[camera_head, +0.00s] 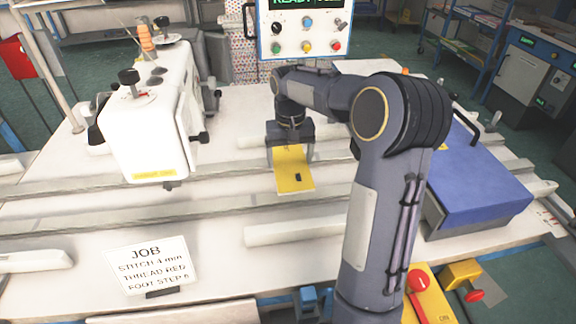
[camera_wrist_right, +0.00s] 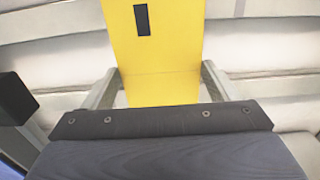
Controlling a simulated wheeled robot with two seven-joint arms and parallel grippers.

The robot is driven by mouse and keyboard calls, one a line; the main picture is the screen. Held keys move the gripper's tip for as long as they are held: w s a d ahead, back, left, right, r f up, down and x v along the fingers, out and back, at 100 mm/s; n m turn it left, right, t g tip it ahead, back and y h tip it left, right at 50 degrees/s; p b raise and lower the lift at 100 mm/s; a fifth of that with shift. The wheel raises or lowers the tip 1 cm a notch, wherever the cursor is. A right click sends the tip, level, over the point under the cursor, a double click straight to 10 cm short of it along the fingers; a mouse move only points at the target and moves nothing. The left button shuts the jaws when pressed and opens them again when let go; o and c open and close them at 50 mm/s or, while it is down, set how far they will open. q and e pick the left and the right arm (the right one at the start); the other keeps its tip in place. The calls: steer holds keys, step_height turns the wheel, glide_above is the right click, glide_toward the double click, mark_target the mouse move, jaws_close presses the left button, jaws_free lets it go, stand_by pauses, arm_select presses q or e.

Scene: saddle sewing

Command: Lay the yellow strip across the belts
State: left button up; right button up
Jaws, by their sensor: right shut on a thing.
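The yellow strip (camera_head: 293,172) has a small dark rectangle on it and is held by my right gripper (camera_head: 291,143) over the middle of the table. In the right wrist view the yellow strip (camera_wrist_right: 158,50) runs up from between the two fingers of my right gripper (camera_wrist_right: 160,90), which is shut on it. Long pale belts (camera_head: 100,197) with grey edges run across the table under and beside the strip. I cannot tell whether the strip touches them. My left gripper is not in view.
A white sewing machine (camera_head: 150,115) stands at the left. A job card (camera_head: 150,262) lies at the front left. A blue-topped box (camera_head: 475,175) is at the right. A control panel (camera_head: 306,30) stands at the back. A yellow unit with a red knob (camera_head: 418,281) is at the front right.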

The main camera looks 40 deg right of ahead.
mark_target(288, 161)
steer(key=shift+w+f, duration=0.35)
steer(key=shift+f, duration=0.05)
steer(key=f, duration=0.3)
steer(key=shift+w+d+f, duration=0.15)
steer(key=shift+w+f, duration=0.05)
steer(key=shift+f, duration=0.15)
steer(key=shift+f, duration=0.2)
steer(key=o, duration=0.9)
steer(key=shift+o, duration=0.2)
